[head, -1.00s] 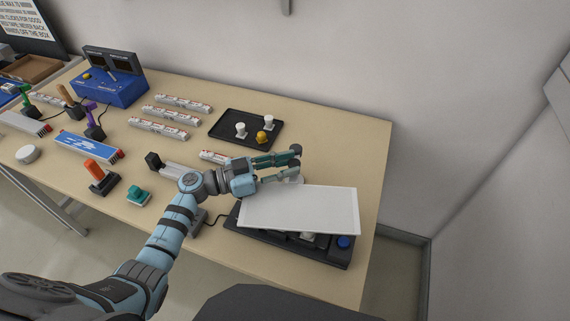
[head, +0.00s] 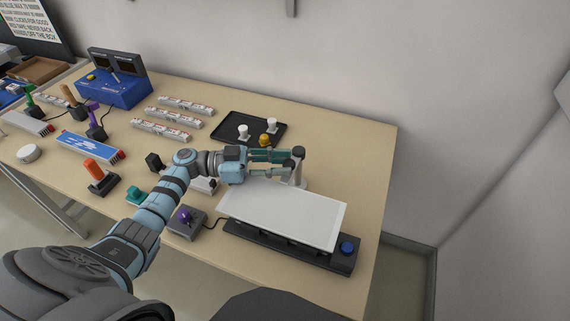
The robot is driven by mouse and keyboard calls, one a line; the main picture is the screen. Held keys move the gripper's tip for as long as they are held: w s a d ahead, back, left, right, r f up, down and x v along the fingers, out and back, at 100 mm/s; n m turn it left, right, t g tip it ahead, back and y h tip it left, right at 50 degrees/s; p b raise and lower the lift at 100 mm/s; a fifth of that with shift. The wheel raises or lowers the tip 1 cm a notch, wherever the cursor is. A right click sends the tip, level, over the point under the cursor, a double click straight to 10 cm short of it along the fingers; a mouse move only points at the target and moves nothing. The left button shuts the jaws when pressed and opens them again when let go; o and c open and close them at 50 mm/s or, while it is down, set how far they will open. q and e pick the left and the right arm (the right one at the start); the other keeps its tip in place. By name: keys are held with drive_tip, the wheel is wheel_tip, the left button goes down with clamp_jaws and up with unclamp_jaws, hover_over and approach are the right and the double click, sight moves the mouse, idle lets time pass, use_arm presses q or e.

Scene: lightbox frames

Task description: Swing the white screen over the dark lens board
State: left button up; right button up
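The white screen (head: 283,215) is a flat, tilted rectangular panel at the right front of the table. It lies over most of the dark lens board (head: 340,262), whose front edge and right end show; the rest is hidden. A pale post (head: 299,170) with a dark top stands behind the screen. My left gripper (head: 286,164) is behind the screen's far edge, its teal fingers apart and their tips beside the post. I cannot tell whether they touch it. My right gripper is not in view.
A blue button (head: 347,248) sits on the board's right end. A grey box with a purple knob (head: 184,216) is left of the screen. A black tray (head: 225,128) with white pieces is behind my gripper. The table's right edge is close.

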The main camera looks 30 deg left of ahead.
use_arm(q)
drive_tip(key=shift+o, duration=1.2)
drive_tip(key=shift+a, duration=0.15)
drive_tip(key=shift+s, duration=0.1)
drive_tip(key=v, duration=1.2)
